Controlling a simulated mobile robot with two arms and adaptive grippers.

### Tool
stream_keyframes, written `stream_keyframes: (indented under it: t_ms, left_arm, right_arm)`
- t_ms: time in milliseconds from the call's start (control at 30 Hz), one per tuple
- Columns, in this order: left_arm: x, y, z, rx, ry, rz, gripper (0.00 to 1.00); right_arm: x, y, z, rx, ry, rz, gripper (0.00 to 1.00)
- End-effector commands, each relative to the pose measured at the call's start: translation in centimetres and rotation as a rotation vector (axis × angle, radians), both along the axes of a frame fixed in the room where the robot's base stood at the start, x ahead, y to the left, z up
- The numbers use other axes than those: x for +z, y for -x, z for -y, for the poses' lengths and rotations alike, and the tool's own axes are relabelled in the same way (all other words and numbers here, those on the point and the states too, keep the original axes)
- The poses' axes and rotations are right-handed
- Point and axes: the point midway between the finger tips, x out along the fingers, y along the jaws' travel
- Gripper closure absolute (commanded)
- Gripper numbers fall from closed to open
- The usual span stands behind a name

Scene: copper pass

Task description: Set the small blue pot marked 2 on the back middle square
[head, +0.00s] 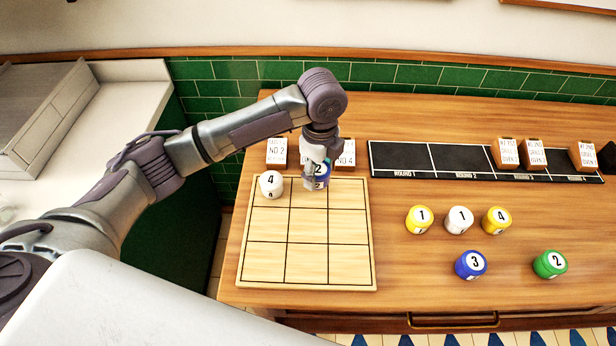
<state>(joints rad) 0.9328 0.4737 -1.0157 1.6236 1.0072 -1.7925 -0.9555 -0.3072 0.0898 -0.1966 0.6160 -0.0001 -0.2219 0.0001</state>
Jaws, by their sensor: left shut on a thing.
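The small blue pot marked 2 (323,171) is upright in my left gripper (314,174), which is shut on it. The gripper partly covers the pot's left side. The pot appears over the back middle square of the wooden board (307,262), towards that square's right line. I cannot tell whether its base touches the board. A white pot marked 4 (271,185) stands on the back left square. The other squares look empty. My right gripper is not in view.
Loose pots stand right of the board: yellow 1 (419,219), white 1 (459,220), yellow 4 (496,220), blue 3 (470,264) and green 2 (550,264). Cards (277,152) stand behind the board. A black strip (400,157) with cards lies at the back right.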

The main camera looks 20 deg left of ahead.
Motion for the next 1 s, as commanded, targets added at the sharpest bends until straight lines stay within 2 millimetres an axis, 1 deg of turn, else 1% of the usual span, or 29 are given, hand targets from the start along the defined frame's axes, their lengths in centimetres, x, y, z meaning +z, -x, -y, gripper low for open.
stream_keyframes:
  t_ms: [33,133,267,400,500,600,900,933,1000]
  left_arm:
    - [-0.3,-0.1,-0.9,0.004,-0.001,-0.002,0.84]
    - [-1.0,-0.2,-1.8,0.002,0.0,-0.001,0.84]
    - [-1.8,-0.2,-2.2,-0.001,0.001,-0.003,0.84]
    - [-3.8,-0.2,-2.2,0.001,0.001,-0.003,0.84]
    - [-4.9,-0.3,-2.2,0.0,0.0,-0.001,0.84]
    - [-5.3,-0.3,-2.2,-0.001,0.0,0.001,0.84]
    - [-5.6,-0.3,-2.1,0.0,0.001,0.001,0.84]
    - [-5.7,-0.3,-2.1,0.0,0.001,0.0,0.43]
    - [-5.7,-0.3,-2.2,0.0,0.001,0.001,0.31]
  right_arm:
    - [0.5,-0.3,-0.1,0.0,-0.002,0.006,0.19]
    - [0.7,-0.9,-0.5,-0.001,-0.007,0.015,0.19]
    - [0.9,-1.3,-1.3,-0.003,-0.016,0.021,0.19]
    - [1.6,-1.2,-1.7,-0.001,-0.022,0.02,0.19]
    - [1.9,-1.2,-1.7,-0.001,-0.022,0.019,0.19]
    - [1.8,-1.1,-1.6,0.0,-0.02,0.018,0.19]
    - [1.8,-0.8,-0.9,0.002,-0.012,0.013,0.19]
    - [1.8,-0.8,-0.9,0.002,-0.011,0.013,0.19]
    - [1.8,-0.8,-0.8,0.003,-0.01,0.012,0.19]
